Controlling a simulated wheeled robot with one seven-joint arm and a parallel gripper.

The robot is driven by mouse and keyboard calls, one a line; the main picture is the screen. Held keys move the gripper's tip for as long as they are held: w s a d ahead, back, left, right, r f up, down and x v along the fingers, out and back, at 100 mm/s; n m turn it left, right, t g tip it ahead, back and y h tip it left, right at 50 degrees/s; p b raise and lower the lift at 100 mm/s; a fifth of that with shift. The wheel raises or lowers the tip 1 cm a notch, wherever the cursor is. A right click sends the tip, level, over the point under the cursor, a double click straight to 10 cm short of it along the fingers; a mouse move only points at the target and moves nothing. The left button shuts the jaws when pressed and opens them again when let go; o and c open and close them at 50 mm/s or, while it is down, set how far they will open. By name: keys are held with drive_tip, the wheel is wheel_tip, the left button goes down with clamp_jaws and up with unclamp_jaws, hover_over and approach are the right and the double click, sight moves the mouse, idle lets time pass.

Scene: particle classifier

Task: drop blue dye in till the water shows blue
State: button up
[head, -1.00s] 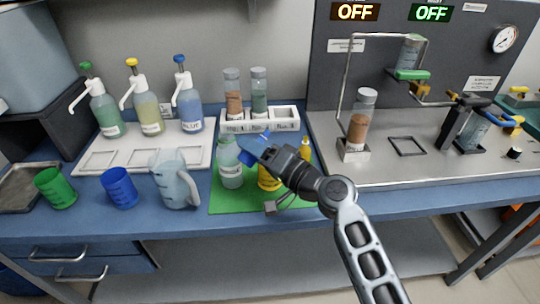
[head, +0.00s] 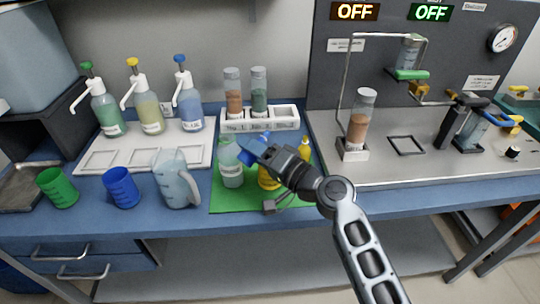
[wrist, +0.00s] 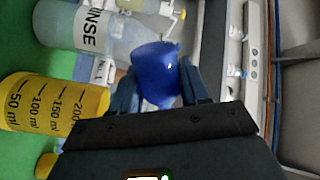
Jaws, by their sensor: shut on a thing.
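My gripper (head: 272,155) is shut on a small blue bottle (head: 250,149), held tilted above the green mat (head: 228,204). In the wrist view the blue bottle (wrist: 157,72) is between the two blue fingers. Its tip cannot be made out. A clear jar (head: 231,172) of pale liquid stands on the mat, just below and left of the blue bottle in the head view.
A yellow measuring cup (wrist: 50,103) and a yellow dropper bottle (head: 305,150) stand close to my gripper. A clear pitcher (head: 173,180) and a blue cup (head: 121,187) stand left of the mat. A white rack (head: 283,121) with two vials is behind.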

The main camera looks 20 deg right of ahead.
drive_tip(key=shift+f+m+p, duration=0.3)
drive_tip(key=shift+m+p, duration=0.25)
drive_tip(key=shift+m, duration=0.25)
idle(1.4)
drive_tip(key=shift+a+r+m+p, duration=0.1)
drive_tip(key=shift+r+m+p, duration=0.35)
drive_tip(key=shift+m, duration=0.35)
idle(1.6)
drive_tip(key=shift+f+t, duration=0.1)
drive_tip(key=shift+t, duration=0.2)
